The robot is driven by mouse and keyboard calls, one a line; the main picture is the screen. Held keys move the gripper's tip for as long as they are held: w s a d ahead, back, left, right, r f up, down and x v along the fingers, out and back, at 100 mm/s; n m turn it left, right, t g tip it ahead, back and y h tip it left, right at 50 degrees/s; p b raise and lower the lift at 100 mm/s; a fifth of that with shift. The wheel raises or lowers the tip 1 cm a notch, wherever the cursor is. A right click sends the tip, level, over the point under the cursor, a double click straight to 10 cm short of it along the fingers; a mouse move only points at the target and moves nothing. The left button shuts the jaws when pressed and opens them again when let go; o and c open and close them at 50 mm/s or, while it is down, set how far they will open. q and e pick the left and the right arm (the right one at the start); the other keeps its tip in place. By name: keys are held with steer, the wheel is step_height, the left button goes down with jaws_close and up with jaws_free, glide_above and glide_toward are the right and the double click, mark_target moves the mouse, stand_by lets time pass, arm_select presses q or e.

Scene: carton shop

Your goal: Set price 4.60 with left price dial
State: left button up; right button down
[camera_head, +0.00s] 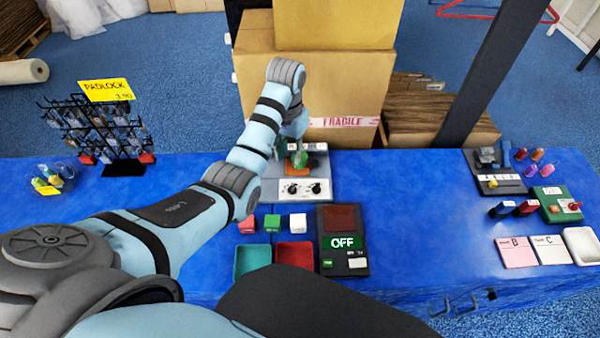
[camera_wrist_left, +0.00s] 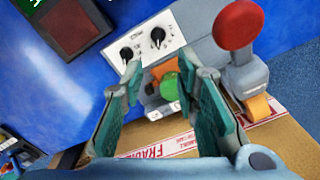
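The grey price device stands on the blue counter in the head view. Its white front panel (camera_head: 305,189) carries two black dials. The left price dial (camera_head: 291,188) and the right dial (camera_head: 316,188) also show in the left wrist view, the left one (camera_wrist_left: 158,37) farther right there and the right one (camera_wrist_left: 127,54) nearer the left finger. My left gripper (camera_head: 298,155) is over the device, behind the dials. In the wrist view its fingers (camera_wrist_left: 168,76) are apart, with a round green part (camera_wrist_left: 170,86) visible between them. The set price is too small to read. My right gripper is out of view.
A red-knobbed lever (camera_wrist_left: 238,25) stands beside the device. A dark unit reading OFF (camera_head: 343,242) and small coloured blocks (camera_head: 272,223) are in front. A carton marked FRAGILE (camera_head: 345,105) stands behind.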

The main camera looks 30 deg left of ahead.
arm_select(q)
steer(key=b, duration=0.2)
glide_above(291, 187)
steer(key=f, duration=0.7)
steer(key=shift+s, duration=0.25)
steer(key=f, duration=0.2)
steer(key=f+b, duration=0.1)
steer(key=f, duration=0.1)
steer(key=f+b, duration=0.1)
steer(key=f, duration=0.1)
steer(key=shift+w, duration=0.35)
steer(key=shift+f, duration=0.5)
steer(key=shift+s+r, duration=0.1)
jaws_close()
